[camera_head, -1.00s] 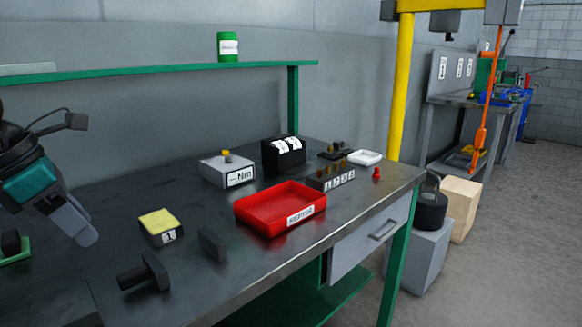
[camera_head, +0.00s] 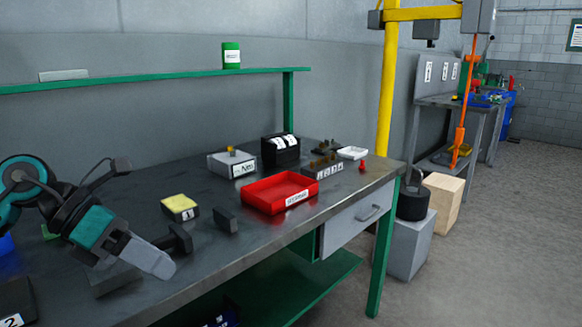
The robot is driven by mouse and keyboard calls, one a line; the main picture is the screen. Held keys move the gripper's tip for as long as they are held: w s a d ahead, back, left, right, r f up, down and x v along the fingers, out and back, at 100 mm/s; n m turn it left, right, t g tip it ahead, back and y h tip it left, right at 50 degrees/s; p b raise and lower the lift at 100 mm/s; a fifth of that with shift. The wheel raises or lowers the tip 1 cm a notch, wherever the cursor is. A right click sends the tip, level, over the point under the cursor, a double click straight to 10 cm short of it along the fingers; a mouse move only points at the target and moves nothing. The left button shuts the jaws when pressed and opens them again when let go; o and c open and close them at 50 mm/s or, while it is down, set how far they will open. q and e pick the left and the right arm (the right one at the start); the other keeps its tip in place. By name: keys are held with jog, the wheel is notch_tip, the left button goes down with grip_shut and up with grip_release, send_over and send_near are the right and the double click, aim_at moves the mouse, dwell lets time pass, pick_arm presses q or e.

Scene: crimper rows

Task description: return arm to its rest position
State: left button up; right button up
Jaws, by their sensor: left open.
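My left gripper (camera_head: 150,258) is at the lower left, above the dark workbench top (camera_head: 225,262), with its grey fingers pointing down and to the right. It is open, and I see nothing between the fingers. My left arm, black and teal, comes in from the left edge. The gripper is in front of a black T-shaped piece (camera_head: 180,239) and partly covers a dark flat block (camera_head: 116,280). My right gripper is not in view.
On the bench are a yellow-topped box (camera_head: 180,207), a small dark block (camera_head: 226,220), a red tray (camera_head: 279,194), a grey Nm box (camera_head: 232,162), a black box (camera_head: 281,151) and a white dish (camera_head: 352,153). A green shelf (camera_head: 170,79) runs behind.

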pick_arm(q)
jog(key=d+n+t+h+p, duration=0.4)
jog(key=d+n+t+h, duration=0.5)
jog(key=n, duration=0.6)
notch_tip(320, 180, down, 6)
jog(key=w+a+n+t+y+p, duration=0.15)
jog(key=n+t+y, duration=0.5)
jog(key=n, duration=0.65)
jog(key=s+a+f+n+g+y+p, duration=0.1)
jog(key=s+f+n+g+y, duration=0.2)
jog(key=f, duration=0.7)
jog(key=s+a+f+n+g+y+p, duration=0.1)
jog(key=s+f+n+g+y, duration=0.2)
jog(key=s+f+n+y, duration=0.4)
jog(key=s+f+n, duration=0.3)
jog(key=s+n, duration=0.1)
jog(key=shift+a+g, duration=0.25)
jog(key=shift+g, duration=0.1)
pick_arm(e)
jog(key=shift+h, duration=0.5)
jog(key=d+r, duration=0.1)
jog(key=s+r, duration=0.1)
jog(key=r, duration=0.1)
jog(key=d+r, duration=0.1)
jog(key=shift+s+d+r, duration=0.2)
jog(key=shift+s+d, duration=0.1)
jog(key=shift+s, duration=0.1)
